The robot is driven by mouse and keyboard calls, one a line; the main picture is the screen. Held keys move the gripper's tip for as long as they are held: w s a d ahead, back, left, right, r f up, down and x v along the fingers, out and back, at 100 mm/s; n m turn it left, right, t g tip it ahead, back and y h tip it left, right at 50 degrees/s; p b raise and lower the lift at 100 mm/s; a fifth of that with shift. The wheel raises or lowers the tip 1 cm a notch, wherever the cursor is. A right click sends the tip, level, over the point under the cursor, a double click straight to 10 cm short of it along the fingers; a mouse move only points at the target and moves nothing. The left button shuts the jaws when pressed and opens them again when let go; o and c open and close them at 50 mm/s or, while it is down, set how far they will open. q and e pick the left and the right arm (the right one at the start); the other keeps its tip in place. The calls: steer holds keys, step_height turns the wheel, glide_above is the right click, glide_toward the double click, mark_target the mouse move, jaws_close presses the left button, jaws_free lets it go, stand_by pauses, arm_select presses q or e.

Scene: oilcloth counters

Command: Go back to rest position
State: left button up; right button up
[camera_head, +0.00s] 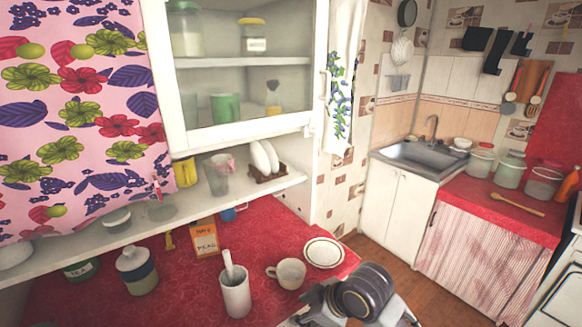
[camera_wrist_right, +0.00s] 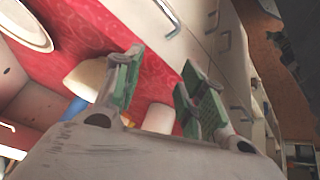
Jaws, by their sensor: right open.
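My right gripper (camera_wrist_right: 158,82) shows in the right wrist view with its two green-padded fingers spread apart and nothing held between them. In the head view my right arm comes in at the bottom, at the front right corner of the red counter (camera_head: 190,280); the fingers are not clear there. A whitish mug (camera_head: 291,273) and a white plate with a dark rim (camera_head: 324,252) stand on the counter just beyond the arm. My left gripper is not in view.
A white cup with a pestle (camera_head: 235,297), a lidded jar (camera_head: 137,270) and an orange box (camera_head: 204,241) stand on the counter. A shelf (camera_head: 110,243) and glass-fronted cabinet (camera_head: 315,60) hang above. Wooden floor (camera_head: 392,262) separates it from the sink counter (camera_head: 500,208).

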steer(key=s+d+f+m+h, duration=0.2)
steer(key=s+d+f+m, duration=0.4)
steer(key=d, duration=0.3)
steer(key=s+d+f+m+h, duration=0.3)
steer(key=s+d+f+m, duration=0.3)
steer(key=d, duration=0.4)
step_height(320, 180, down, 21)
steer(key=w+g, duration=0.1)
steer(key=g, duration=0.1)
steer(key=s+f, duration=0.4)
steer(key=f, duration=0.6)
steer(key=s+f, duration=0.4)
steer(key=f, duration=0.6)
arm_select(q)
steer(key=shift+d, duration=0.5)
arm_select(e)
steer(key=s+d+f, duration=0.2)
steer(key=s+f, duration=0.4)
steer(key=s, duration=0.2)
steer(key=s+d+f+n+g, duration=0.1)
steer(key=s+d+f, duration=0.1)
steer(key=s+f, duration=0.4)
steer(key=s, duration=0.3)
steer(key=shift+s+d+f, duration=0.2)
steer(key=shift+s+d, duration=0.05)
steer(key=shift+d, duration=0.05)
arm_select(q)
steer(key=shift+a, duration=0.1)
